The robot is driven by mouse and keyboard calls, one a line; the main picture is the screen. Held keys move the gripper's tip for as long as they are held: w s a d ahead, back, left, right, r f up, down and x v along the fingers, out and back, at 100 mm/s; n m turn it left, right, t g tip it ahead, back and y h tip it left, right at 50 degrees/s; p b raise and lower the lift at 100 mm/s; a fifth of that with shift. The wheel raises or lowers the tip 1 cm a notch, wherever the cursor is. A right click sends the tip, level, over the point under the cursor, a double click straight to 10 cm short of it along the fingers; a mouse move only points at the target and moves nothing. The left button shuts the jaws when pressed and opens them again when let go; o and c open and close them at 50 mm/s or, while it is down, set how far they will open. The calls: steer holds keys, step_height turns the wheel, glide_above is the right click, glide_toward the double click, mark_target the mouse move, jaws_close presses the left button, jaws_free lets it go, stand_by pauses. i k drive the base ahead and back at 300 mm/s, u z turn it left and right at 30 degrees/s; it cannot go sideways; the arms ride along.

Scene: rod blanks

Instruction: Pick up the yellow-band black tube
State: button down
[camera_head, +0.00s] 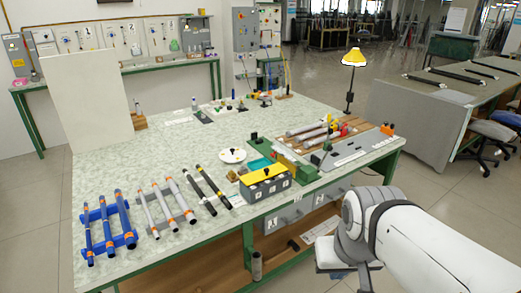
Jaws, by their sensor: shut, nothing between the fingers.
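Two black tubes lie side by side on the pale green table top (120,250), near its front left part. The left black tube (200,193) and the right black tube (213,187) both slant down to the right. Small light or yellowish marks show on them, but the bands are too small to tell which tube has the yellow one. My white arm shows at the lower right, beyond the table's front right edge and well away from the tubes. My gripper's fingers are not visible.
Left of the black tubes lie grey tubes with orange bands (170,205) and blue tubes (106,225) on blue supports. A black box with a yellow top (265,177) stands to their right. A yellow lamp (354,58) stands at the back right. Free table lies behind the tubes.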

mark_target(223, 198)
steer(key=i, duration=1)
steer(key=u, duration=0.05)
